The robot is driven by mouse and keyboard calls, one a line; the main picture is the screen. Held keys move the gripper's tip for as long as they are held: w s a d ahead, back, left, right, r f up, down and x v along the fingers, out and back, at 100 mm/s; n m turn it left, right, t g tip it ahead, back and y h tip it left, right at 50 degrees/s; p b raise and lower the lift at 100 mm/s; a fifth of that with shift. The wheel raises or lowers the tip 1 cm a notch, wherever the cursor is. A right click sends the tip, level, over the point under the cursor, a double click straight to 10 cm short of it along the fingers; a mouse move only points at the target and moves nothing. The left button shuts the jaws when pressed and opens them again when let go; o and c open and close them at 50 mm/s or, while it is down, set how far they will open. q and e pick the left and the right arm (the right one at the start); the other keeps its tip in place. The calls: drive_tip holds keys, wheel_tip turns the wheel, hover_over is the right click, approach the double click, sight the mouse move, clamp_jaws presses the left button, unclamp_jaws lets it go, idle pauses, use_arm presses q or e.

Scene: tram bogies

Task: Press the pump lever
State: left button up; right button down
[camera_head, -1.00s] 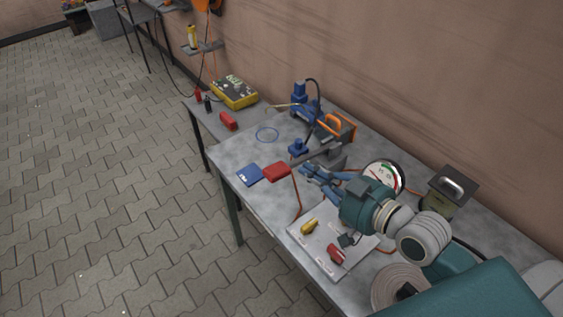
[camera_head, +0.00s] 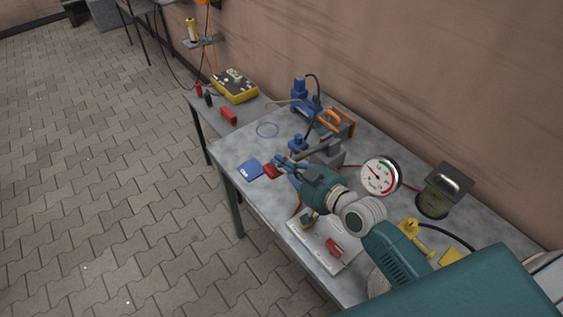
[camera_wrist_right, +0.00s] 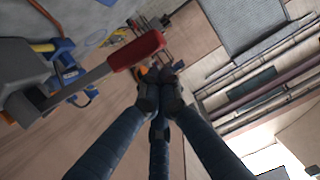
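The pump (camera_head: 329,157) is a grey body on the workbench. Its grey bar lever (camera_head: 310,152) ends in a red handle (camera_head: 271,171). In the right wrist view, the lever (camera_wrist_right: 88,80) runs from the pump body at left to the red handle (camera_wrist_right: 136,50). My right gripper (camera_head: 280,161) has its blue fingers beside the red handle, partly covering it. In the wrist view the fingertips (camera_wrist_right: 159,86) meet and hold nothing; the handle is just beyond them to the upper left. I cannot tell whether they touch it. My left gripper is not in view.
A round dial gauge (camera_head: 380,177) stands right of the pump. A blue card (camera_head: 249,169), blue fittings (camera_head: 297,143) and a blue device with an orange handle (camera_head: 334,118) are around it. A white board (camera_head: 318,243) lies in front, and a yellow meter (camera_head: 234,86) stands farther back.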

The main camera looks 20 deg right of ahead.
sight(276, 178)
drive_tip(key=shift+f, duration=0.3)
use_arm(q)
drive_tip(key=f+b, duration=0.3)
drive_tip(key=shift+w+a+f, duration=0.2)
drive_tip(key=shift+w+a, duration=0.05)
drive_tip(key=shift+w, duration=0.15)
use_arm(e)
wheel_tip(276, 178, down, 9)
drive_tip(key=a+n+h, duration=0.1)
drive_tip(key=n, duration=0.1)
drive_tip(key=shift+s, duration=0.2)
drive_tip(key=shift+a+r, duration=0.1)
drive_tip(key=shift+r, duration=0.1)
drive_tip(key=r+p, duration=0.3)
drive_tip(key=r, duration=0.1)
drive_tip(key=shift+w+a+p, duration=0.1)
drive_tip(key=shift+a+p, duration=0.15)
drive_tip(key=shift+p, duration=0.1)
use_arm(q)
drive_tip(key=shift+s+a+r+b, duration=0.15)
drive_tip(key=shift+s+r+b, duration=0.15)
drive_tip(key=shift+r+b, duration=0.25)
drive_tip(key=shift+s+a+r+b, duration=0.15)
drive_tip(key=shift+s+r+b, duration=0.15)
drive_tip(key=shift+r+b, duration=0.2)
use_arm(e)
drive_tip(key=v, duration=1)
drive_tip(key=shift+s+a+f, duration=0.2)
drive_tip(key=shift+s+a, duration=0.05)
drive_tip(key=shift+s, duration=0.1)
